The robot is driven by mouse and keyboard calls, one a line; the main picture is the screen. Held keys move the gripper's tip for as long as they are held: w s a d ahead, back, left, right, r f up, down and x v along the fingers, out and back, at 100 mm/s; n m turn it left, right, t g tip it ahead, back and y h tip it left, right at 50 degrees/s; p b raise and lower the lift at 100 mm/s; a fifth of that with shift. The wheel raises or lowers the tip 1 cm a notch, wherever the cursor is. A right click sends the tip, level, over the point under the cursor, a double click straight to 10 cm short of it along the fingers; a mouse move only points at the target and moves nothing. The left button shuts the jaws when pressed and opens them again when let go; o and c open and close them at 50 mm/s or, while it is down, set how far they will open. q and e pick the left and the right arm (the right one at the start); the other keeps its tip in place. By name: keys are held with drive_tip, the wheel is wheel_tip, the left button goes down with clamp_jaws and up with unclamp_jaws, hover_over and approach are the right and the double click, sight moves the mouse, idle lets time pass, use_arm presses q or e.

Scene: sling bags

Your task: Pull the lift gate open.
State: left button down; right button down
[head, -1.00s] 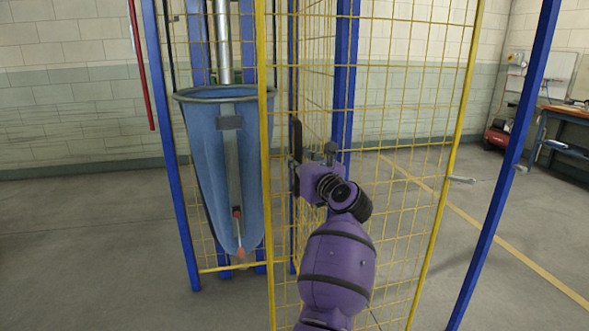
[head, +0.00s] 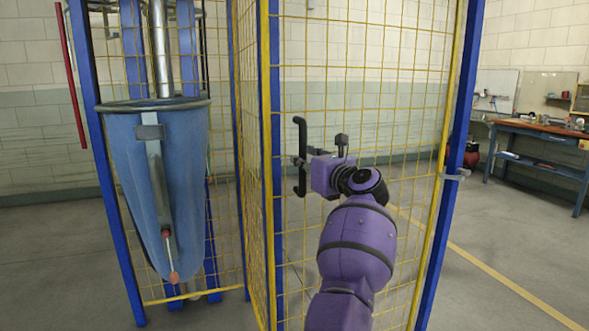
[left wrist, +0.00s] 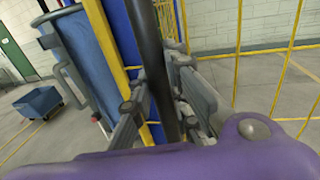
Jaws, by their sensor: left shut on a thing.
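The lift gate (head: 370,90) is a tall yellow mesh panel in a yellow frame, between blue posts in the head view. A black vertical bar handle (head: 302,130) sits near its left edge. My left gripper (head: 303,163), on a purple arm, reaches the handle from the right. In the left wrist view the grey fingers (left wrist: 163,105) are shut on the handle (left wrist: 153,60), one on each side of it. The head view does not show clearly how far the gate stands open. My right gripper is not in view.
A blue tapered bag (head: 187,170) hangs in a blue frame left of the gate. A blue post (head: 455,150) stands by the gate's right edge. A workbench (head: 535,135) stands at the far right. A blue cart (left wrist: 38,101) stands on the floor at left in the wrist view.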

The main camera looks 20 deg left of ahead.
use_arm(q)
drive_tip(key=shift+w+d, duration=0.3)
drive_tip(key=shift+d, duration=0.1)
drive_tip(key=c, duration=1.6)
unclamp_jaws()
drive_tip(key=shift+s, duration=0.1)
drive_tip(key=shift+c, duration=0.2)
drive_tip(key=v, duration=1.2)
